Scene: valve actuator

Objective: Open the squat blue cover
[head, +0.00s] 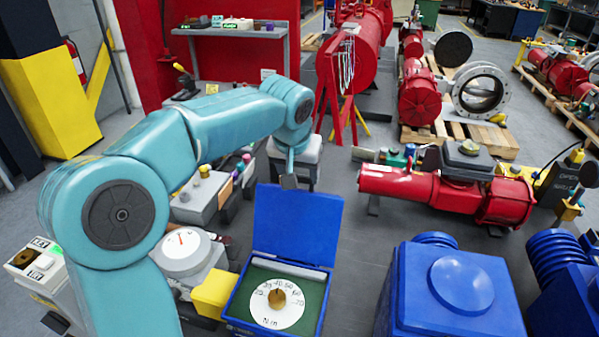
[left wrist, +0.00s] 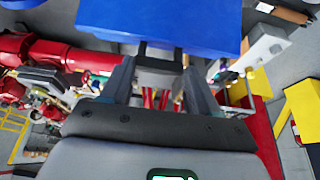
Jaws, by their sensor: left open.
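The squat blue cover (head: 297,225) stands raised at the back of a blue box (head: 233,311), so the box is open. Inside the box a white dial (head: 262,308) with a brass knob (head: 277,298) shows on a green floor. My left gripper (head: 289,182) is at the far side of the cover's top edge, with its fingertips partly unclear in the head view. In the left wrist view its two fingers (left wrist: 160,72) are apart with nothing between them. A blue panel (left wrist: 165,18), seemingly the cover, lies just beyond them; contact cannot be told. My right gripper is not in view.
A large blue domed housing (head: 450,295) stands right of the box. A round gauge (head: 182,250) and a yellow block (head: 212,293) stand close on its left. A red actuator (head: 420,190) lies behind to the right. Grey floor (head: 362,245) is clear between.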

